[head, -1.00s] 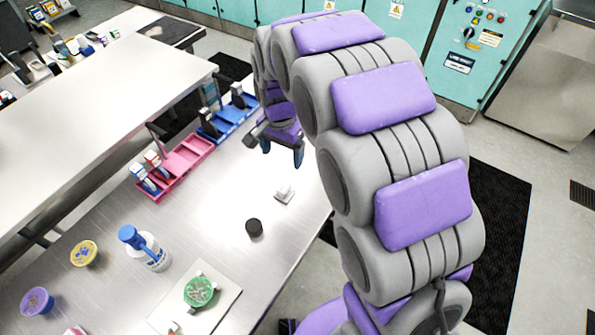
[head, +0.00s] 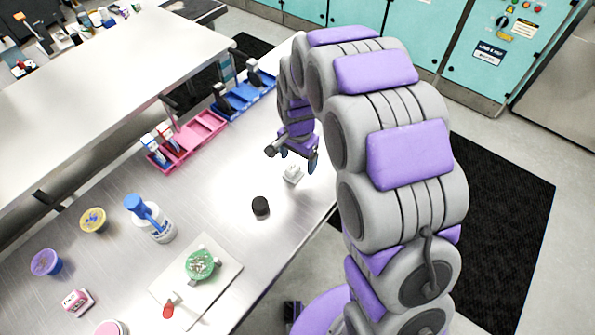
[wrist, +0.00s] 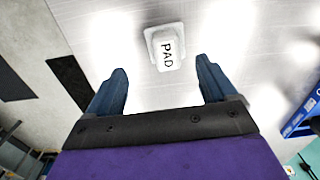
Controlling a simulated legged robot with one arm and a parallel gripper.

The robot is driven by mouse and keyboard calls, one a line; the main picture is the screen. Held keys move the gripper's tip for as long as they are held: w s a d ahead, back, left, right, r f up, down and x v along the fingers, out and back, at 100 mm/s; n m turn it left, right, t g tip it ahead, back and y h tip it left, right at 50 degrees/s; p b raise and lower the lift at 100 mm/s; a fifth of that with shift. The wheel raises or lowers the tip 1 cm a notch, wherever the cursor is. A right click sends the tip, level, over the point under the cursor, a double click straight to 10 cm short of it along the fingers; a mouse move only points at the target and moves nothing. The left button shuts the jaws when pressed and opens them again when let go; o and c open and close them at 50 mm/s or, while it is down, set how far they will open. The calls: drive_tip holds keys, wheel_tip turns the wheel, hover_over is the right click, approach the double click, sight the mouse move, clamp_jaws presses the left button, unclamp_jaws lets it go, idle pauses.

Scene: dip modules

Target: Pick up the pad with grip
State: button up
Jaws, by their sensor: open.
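The pad is a small white block (wrist: 166,47) with the word PAD on its top. In the wrist view it lies on the steel table, ahead of my fingertips and between their lines. In the head view the pad (head: 292,173) sits just below my gripper (head: 298,162). My gripper in the wrist view (wrist: 162,82) has two blue fingers spread wide apart with nothing between them. The fingers do not touch the pad. The height of the fingers above the table is hard to tell.
A black round puck (head: 260,206) lies near the pad. A white bottle with a blue top (head: 158,225), a green-lidded tub (head: 200,265) on a white board, and pink (head: 203,130) and blue (head: 250,95) trays stand on the table (head: 225,185). The table's edge is close on the right.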

sight(294, 166)
drive_tip(key=a+f, duration=0.1)
drive_tip(key=f+b, duration=0.1)
drive_tip(key=f, duration=0.1)
drive_tip(key=a+f, duration=0.1)
drive_tip(key=f, duration=0.1)
drive_tip(key=shift+a+f, duration=0.15)
drive_tip(key=shift+a, duration=0.15)
drive_tip(key=shift+d, duration=1.05)
drive_tip(key=shift+c, duration=2)
drive_tip(key=shift+a, duration=0.75)
drive_tip(key=c, duration=0.4)
drive_tip(key=shift+s+a, duration=0.1)
drive_tip(key=shift+a, duration=0.05)
drive_tip(key=shift+c, duration=1.6)
drive_tip(key=shift+d, duration=0.6)
drive_tip(key=shift+r, duration=0.25)
drive_tip(key=shift+a+r+p, duration=0.2)
drive_tip(key=shift+r, duration=0.55)
drive_tip(key=shift+a+r+p, duration=0.15)
drive_tip(key=shift+r, duration=0.6)
drive_tip(key=shift+s+r, duration=0.2)
drive_tip(key=shift+s, duration=0.05)
drive_tip(key=s, duration=0.5)
drive_tip(key=s+r+p, duration=0.1)
drive_tip(key=s, duration=0.4)
drive_tip(key=s+d+p, duration=0.1)
drive_tip(key=s, duration=0.4)
drive_tip(key=shift+s+d+r, duration=0.1)
drive_tip(key=shift+s+r, duration=0.05)
drive_tip(key=shift+s, duration=0.05)
